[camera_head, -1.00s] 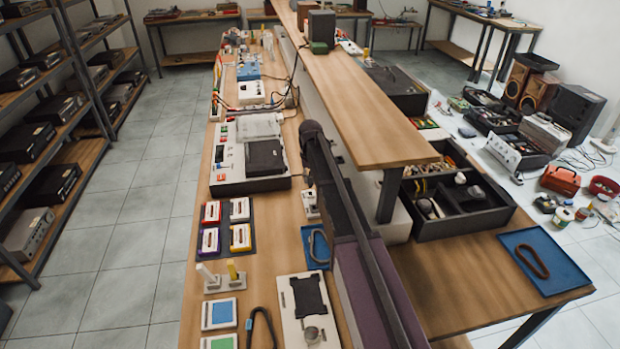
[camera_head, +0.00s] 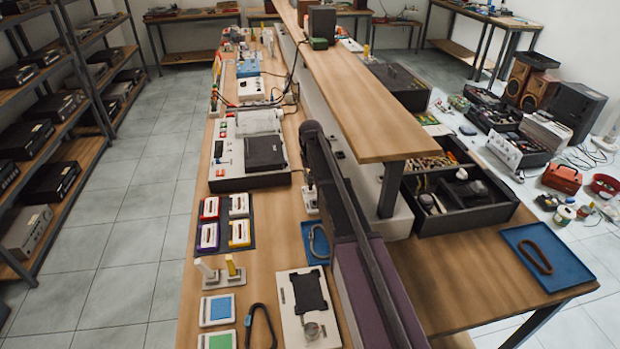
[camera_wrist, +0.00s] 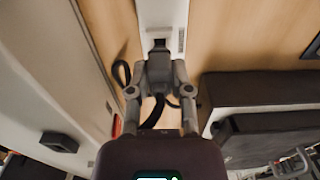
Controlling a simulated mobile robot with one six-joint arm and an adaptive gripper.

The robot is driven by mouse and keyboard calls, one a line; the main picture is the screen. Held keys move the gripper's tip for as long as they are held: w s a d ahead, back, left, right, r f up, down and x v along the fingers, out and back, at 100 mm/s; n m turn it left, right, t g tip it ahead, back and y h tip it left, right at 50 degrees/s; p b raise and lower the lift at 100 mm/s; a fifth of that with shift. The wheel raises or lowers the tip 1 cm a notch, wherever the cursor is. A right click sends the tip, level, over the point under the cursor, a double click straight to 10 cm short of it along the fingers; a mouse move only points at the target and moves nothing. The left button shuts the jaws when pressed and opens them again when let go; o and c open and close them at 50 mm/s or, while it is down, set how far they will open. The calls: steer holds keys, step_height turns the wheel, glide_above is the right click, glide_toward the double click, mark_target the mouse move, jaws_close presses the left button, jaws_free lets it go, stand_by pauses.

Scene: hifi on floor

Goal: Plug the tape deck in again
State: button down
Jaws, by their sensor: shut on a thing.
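The tape deck (camera_head: 228,178), a pale unit with a dark cassette lid, lies on the long bench in the head view. A dark body at the right of the wrist view (camera_wrist: 265,98) looks like part of it. My gripper (camera_wrist: 159,50) is shut on a small dark plug (camera_wrist: 159,43) in the wrist view. The plug is at the near end of a pale strip (camera_wrist: 163,12); I cannot tell whether it is inserted. A black cord (camera_wrist: 154,113) shows between and beside the fingers. In the head view my arm hides the gripper.
A pale partition with a raised wooden shelf (camera_head: 365,105) runs beside my arm. Cassettes (camera_head: 240,232), a blue tray (camera_head: 315,240) and a pale plate (camera_head: 305,305) lie on the near bench. A tiled aisle (camera_head: 120,220) is clear at left.

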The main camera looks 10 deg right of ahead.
steer(key=shift+f+b, duration=1)
steer(key=shift+f, duration=0.05)
stand_by(3.8)
steer(key=shift+c, duration=2.3)
jaws_free()
steer(key=shift+r, duration=0.25)
